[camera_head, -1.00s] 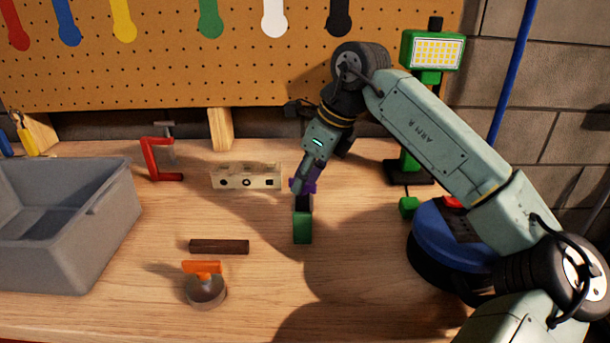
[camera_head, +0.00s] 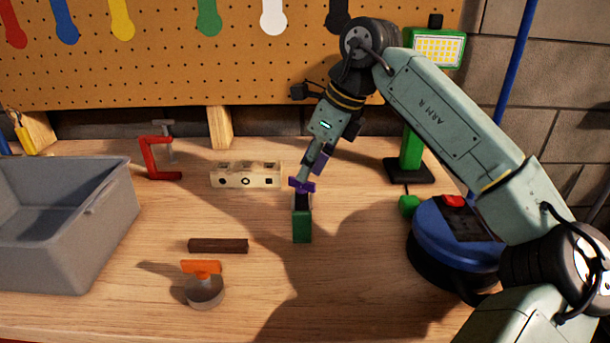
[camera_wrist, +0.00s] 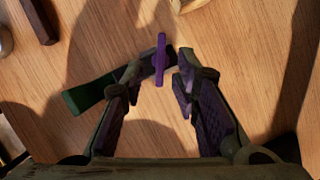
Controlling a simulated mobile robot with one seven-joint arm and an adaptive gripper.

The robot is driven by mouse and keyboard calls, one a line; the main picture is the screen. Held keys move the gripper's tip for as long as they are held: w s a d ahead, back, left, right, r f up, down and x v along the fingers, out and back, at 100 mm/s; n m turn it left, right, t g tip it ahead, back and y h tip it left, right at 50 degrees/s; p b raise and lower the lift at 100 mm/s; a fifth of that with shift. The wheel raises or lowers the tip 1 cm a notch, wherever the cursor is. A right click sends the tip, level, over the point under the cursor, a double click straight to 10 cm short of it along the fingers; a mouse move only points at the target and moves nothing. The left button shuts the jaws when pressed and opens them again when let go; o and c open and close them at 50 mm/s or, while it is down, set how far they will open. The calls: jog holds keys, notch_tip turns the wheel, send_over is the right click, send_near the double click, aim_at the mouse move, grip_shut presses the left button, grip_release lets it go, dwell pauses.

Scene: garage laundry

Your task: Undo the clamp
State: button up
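A green block-like device (camera_head: 302,226) with a dark upper part and a purple winged piece (camera_head: 301,185) stands mid-bench; it looks like a small clamp. In the wrist view its green body (camera_wrist: 88,96) is at left, and the purple bar (camera_wrist: 160,60) shows between my fingertips. My gripper (camera_head: 309,172) is just above the purple piece, pointing down. In the wrist view my gripper (camera_wrist: 160,75) has its fingers apart, with a gap on both sides of the bar. Exact depth and contact are unclear. A red C-shaped clamp (camera_head: 152,160) stands farther back at left.
A grey bin (camera_head: 100,215) stands at left. A pale block with holes (camera_head: 245,175), a dark bar (camera_head: 218,246) and an orange-handled round item (camera_head: 203,285) lie nearby. A green work lamp (camera_head: 412,150) and blue round machine (camera_head: 450,245) stand right. The front middle is clear.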

jog(key=v, duration=0.8)
jog(key=shift+r, duration=0.3)
jog(key=shift+s+d, duration=0.15)
